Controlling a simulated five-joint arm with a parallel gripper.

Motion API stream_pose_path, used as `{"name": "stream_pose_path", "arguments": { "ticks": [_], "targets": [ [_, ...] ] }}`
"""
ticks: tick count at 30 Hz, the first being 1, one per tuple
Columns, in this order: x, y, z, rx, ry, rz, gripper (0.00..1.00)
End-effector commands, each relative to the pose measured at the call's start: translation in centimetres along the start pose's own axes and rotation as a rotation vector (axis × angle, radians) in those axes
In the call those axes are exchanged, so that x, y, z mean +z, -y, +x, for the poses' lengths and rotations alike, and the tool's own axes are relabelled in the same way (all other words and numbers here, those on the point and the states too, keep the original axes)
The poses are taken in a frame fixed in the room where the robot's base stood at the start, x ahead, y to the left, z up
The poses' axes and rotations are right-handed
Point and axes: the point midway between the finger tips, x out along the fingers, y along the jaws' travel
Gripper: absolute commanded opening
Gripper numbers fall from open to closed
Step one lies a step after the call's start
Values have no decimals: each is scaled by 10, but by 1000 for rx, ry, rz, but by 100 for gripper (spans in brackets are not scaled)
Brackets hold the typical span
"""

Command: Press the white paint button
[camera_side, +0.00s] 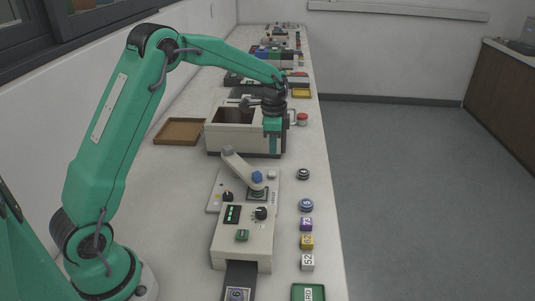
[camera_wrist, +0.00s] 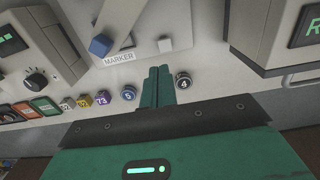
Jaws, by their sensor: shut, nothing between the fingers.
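A small pale grey-white square button (camera_side: 271,175) sits on the marker unit's plate, right of the blue block (camera_side: 257,177). The same pale button shows in the wrist view (camera_wrist: 165,45), right of the blue block (camera_wrist: 100,45) and above the MARKER label (camera_wrist: 119,58). No paint wording on the button is readable. My gripper (camera_side: 273,152) hangs pointing down, beyond the button in the side view and in front of the beige box. In the wrist view its green fingers (camera_wrist: 158,70) are together, empty, with their tips just below the button in the picture. I see no contact.
The open-topped beige box (camera_side: 225,135) stands close behind my gripper. A control box (camera_side: 235,253) with knob and display stands nearer. Round pucks and numbered cubes (camera_side: 306,242) line the table's right edge. A brown tray (camera_side: 180,131) lies left.

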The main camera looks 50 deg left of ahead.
Motion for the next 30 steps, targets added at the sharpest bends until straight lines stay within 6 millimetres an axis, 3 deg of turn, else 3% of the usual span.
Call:
{"name": "stream_pose_path", "arguments": {
  "ticks": [9, 15, 30],
  "targets": [
    [1, -1, 50, 4, 3, 0, 0],
    [0, 0, 71, 2, 1, 0, 0],
    [0, 0, 80, 0, 0, 0, 0]
  ]
}}
